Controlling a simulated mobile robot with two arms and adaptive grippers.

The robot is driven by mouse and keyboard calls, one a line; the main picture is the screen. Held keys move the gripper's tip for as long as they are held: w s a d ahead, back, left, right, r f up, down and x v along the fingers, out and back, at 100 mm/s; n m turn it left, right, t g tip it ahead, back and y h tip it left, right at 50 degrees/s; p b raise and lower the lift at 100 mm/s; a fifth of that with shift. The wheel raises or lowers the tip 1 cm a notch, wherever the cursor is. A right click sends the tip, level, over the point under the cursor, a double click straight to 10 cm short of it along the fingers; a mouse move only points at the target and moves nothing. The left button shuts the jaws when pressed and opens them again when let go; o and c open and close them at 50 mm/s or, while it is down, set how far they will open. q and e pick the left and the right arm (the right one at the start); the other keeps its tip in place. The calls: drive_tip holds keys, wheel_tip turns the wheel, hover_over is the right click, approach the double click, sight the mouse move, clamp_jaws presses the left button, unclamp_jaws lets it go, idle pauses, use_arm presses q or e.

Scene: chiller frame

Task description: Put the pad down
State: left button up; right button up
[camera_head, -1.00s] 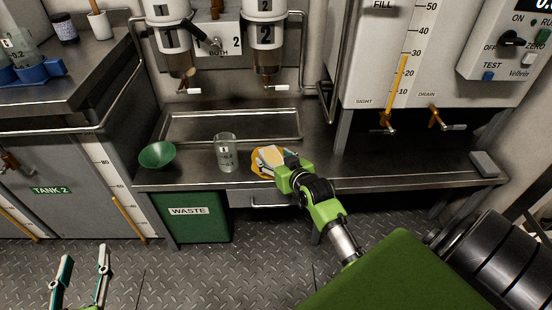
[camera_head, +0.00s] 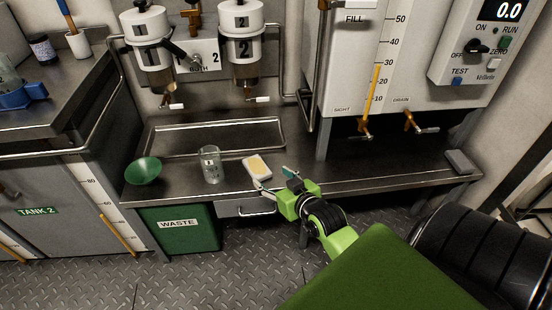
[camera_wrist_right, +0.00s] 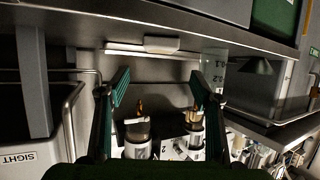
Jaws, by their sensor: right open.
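The pad (camera_head: 257,167), pale with a yellow face, lies flat on the steel bench near its front edge, just right of a clear beaker (camera_head: 210,165). My right gripper (camera_head: 276,179) is open and empty at the bench's front edge, just to the right of and in front of the pad, apart from it. In the right wrist view, which is upside down, the pad (camera_wrist_right: 162,45) lies beyond the spread fingers (camera_wrist_right: 160,88), and the gap between them is empty. My left gripper is out of view.
A green bowl (camera_head: 143,171) stands left of the beaker. Behind is a shallow steel tray (camera_head: 215,137) below two numbered dispensers. A grey block (camera_head: 459,161) lies at the bench's right end. The bench right of the gripper is clear.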

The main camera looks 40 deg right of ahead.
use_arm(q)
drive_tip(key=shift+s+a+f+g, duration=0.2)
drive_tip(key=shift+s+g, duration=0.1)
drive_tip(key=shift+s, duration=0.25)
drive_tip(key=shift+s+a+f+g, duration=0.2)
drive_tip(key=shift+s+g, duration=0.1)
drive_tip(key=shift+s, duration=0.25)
use_arm(e)
drive_tip(key=s+a+f+n+g+y, duration=0.2)
drive_tip(key=s+a+g, duration=0.6)
drive_tip(key=s+a, duration=0.9)
wheel_tip(320, 180, down, 2)
drive_tip(key=s+n, duration=0.1)
drive_tip(key=s, duration=0.2)
drive_tip(key=shift+n+y, duration=0.3)
drive_tip(key=shift+n, duration=0.1)
drive_tip(key=shift+w, duration=0.1)
